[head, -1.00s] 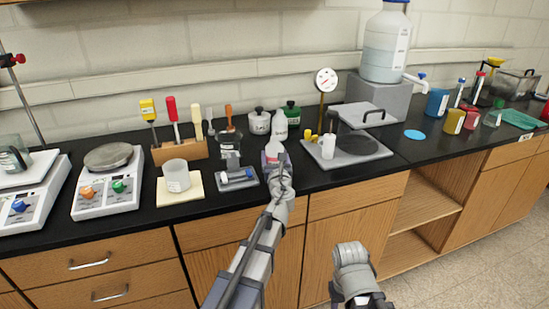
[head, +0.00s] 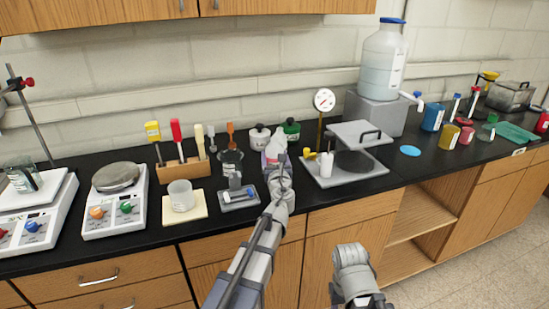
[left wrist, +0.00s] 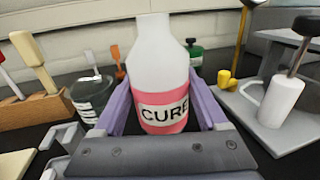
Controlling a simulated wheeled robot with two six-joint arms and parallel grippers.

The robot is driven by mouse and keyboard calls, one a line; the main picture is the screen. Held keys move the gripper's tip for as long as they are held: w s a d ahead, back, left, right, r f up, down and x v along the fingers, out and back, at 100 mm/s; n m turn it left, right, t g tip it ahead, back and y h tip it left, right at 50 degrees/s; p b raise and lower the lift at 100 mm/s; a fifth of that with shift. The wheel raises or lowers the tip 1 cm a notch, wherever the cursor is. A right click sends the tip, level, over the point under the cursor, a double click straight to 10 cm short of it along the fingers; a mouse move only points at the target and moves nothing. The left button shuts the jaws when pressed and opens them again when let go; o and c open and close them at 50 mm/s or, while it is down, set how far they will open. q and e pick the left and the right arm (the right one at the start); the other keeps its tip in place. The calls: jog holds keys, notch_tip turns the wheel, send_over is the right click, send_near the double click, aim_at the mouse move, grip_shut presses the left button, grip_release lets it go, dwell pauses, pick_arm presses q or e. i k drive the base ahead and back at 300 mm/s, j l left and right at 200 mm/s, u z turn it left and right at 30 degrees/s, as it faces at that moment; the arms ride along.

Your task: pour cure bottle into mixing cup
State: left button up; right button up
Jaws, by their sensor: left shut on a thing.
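The cure bottle (left wrist: 163,75) is white above and pink below, with a CURE label, and stands upright between my left gripper's (left wrist: 162,118) purple fingers in the left wrist view. In the head view, the bottle (head: 272,154) is near the middle of the bench, with my left gripper (head: 280,172) shut on it. Its base is hidden, so I cannot tell if it touches the bench. A translucent cup (head: 181,195), likely the mixing cup, stands on a cream pad (head: 199,210) to the left. My right arm shows low in the head view, but its fingers do not.
A small grey tray (head: 250,201) lies between cup and bottle. A tool block (head: 184,170) and dark beaker (head: 231,163) stand behind. A balance (head: 118,216) is left of the cup. A plate with a gauge stand (head: 366,172) is to the right.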

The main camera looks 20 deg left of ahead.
aim_at(180, 191)
jog(key=l+u, duration=0.1)
jog(key=u, duration=0.7)
jog(key=k+l+u, duration=0.1)
jog(key=u, duration=0.3)
